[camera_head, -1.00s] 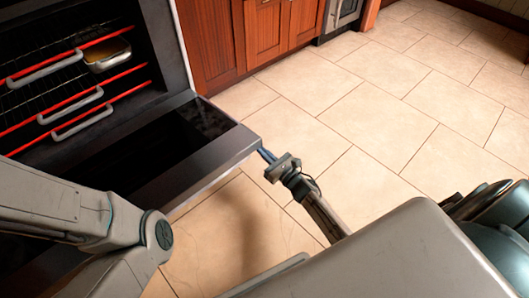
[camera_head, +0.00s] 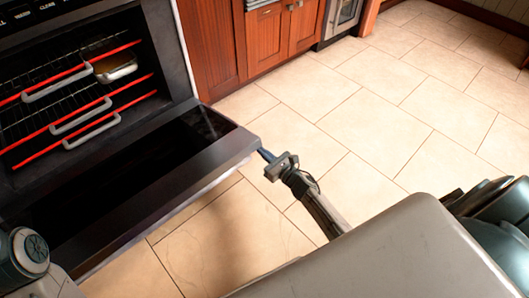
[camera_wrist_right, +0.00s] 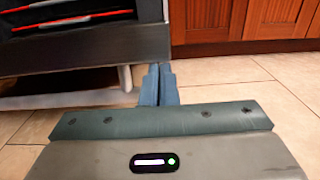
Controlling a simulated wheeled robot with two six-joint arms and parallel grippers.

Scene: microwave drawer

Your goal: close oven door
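The oven door (camera_head: 150,185) is folded down and open in the head view, lying out in front of the oven cavity (camera_head: 75,80). Its dark inner face points up. My right gripper (camera_head: 265,154) is at the door's outer right corner. In the right wrist view its two blue fingers (camera_wrist_right: 158,84) are together, beside the end of the door edge (camera_wrist_right: 80,49); nothing shows between them. I cannot tell whether they touch the door. Of my left arm only a joint (camera_head: 28,250) shows at the lower left; the left gripper is out of view.
Inside the oven are racks with red front bars and grey handles (camera_head: 85,115), and a pan (camera_head: 115,70) on the upper rack. Wooden cabinets (camera_head: 285,35) stand to the right of the oven. The tiled floor (camera_head: 370,120) is clear.

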